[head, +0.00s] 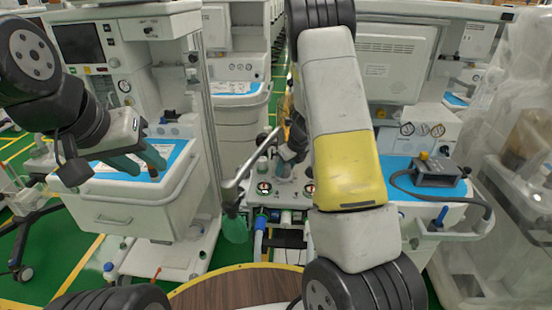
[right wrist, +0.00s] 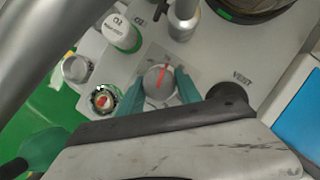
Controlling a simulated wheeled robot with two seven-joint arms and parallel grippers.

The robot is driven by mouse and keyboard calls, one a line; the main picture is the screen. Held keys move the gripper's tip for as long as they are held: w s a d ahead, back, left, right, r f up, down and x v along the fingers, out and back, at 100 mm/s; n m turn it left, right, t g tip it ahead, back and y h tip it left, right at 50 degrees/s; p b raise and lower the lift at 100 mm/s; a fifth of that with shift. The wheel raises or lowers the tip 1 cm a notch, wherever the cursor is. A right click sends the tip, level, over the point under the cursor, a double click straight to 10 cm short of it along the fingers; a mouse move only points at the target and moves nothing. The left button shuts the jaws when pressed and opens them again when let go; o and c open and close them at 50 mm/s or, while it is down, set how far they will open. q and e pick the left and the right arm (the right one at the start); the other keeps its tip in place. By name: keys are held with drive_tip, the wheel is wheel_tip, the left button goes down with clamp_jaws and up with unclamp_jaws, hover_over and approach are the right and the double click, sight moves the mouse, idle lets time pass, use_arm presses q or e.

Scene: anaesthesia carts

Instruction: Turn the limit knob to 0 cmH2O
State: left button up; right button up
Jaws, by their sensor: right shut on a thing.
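The limit knob (right wrist: 157,84) is a round grey knob with a red pointer line, on a grey panel in the right wrist view. The line points almost straight up in that picture, tilted slightly right. The scale marks around it are too small to read. My right gripper (right wrist: 160,77) is shut on the knob, one teal finger on each side. In the head view my right arm covers much of the panel, and I cannot make out the knob there. My left gripper (head: 138,161) is open and empty, above the blue-topped cart at left.
Around the knob are an O2 flush button (right wrist: 120,33), a small red-marked gauge (right wrist: 104,99), a dark port labelled VENT (right wrist: 228,97) and a metal post (right wrist: 184,20). A grey box (head: 437,171) sits on the right cart. A metal tube (head: 250,160) slants beside my right arm.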

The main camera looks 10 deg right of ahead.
drive_tip(key=n, duration=0.2)
drive_tip(key=n+g+y, duration=0.1)
drive_tip(key=n, duration=0.1)
drive_tip(key=shift+w+d+n, duration=0.1)
drive_tip(key=shift+d+n, duration=0.05)
drive_tip(key=shift+n, duration=0.15)
drive_tip(key=n+g+y, duration=0.1)
drive_tip(key=n, duration=0.2)
drive_tip(key=shift+w+n, duration=0.1)
drive_tip(key=shift+n, duration=0.2)
drive_tip(key=n+g, duration=0.1)
drive_tip(key=n, duration=0.3)
drive_tip(key=shift+g, duration=0.4)
drive_tip(key=shift+n+g, duration=0.6)
drive_tip(key=shift+n, duration=0.9)
drive_tip(key=o, duration=1.4)
drive_tip(key=shift+c, duration=0.2)
